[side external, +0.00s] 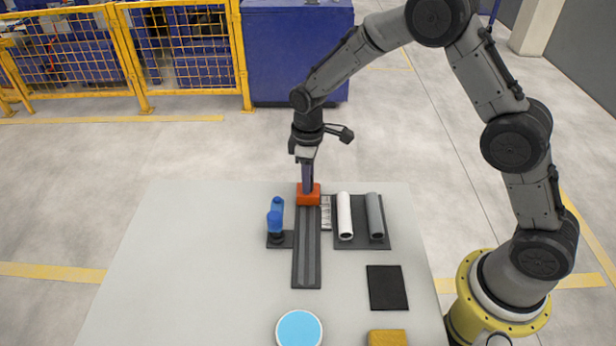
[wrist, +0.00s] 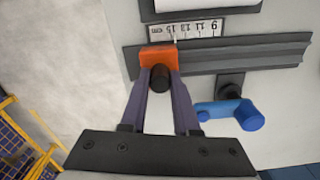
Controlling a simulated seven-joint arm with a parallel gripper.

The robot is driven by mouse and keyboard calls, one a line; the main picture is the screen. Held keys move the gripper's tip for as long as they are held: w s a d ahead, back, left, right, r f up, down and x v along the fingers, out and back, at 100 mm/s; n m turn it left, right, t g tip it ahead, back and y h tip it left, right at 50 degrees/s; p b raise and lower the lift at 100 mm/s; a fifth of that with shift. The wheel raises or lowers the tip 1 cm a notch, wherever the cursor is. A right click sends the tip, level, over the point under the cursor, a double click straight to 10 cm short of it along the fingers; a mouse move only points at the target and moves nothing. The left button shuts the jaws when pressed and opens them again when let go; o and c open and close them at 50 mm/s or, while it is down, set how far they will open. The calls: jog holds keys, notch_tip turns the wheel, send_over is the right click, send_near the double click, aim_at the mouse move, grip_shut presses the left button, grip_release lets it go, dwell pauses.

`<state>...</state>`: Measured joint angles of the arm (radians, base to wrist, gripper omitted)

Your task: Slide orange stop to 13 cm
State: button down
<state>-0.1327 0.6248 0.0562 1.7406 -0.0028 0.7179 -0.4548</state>
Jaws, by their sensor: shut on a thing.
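The orange stop (side external: 309,199) sits at the far end of the dark grooved rail (side external: 307,250). In the wrist view the orange stop (wrist: 158,54) is at the left end of the rail (wrist: 262,52), beside the white ruler (wrist: 205,29). The stop's right edge lies near the ruler's 15 mark, with 13, 11 and 9 farther right. My gripper (side external: 307,183) reaches down onto the stop. In the wrist view my gripper (wrist: 160,76) has its fingers closed around the stop's dark knob (wrist: 160,79). The fingers hide part of the stop.
A blue clamp-like part (side external: 276,217) stands close left of the rail. A dark tray (side external: 359,240) with a white pipe (side external: 344,217) and a grey pipe (side external: 374,216) lies to the right. A black pad (side external: 387,288), blue disc (side external: 299,329) and yellow block (side external: 387,337) lie nearer. The table's left is clear.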

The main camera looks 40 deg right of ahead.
jog(key=shift+s+a, duration=0.55)
jog(key=shift+a, duration=0.05)
jog(key=c, duration=0.6)
grip_release()
jog(key=shift+c, duration=0.2)
notch_tip(320, 180, up, 14)
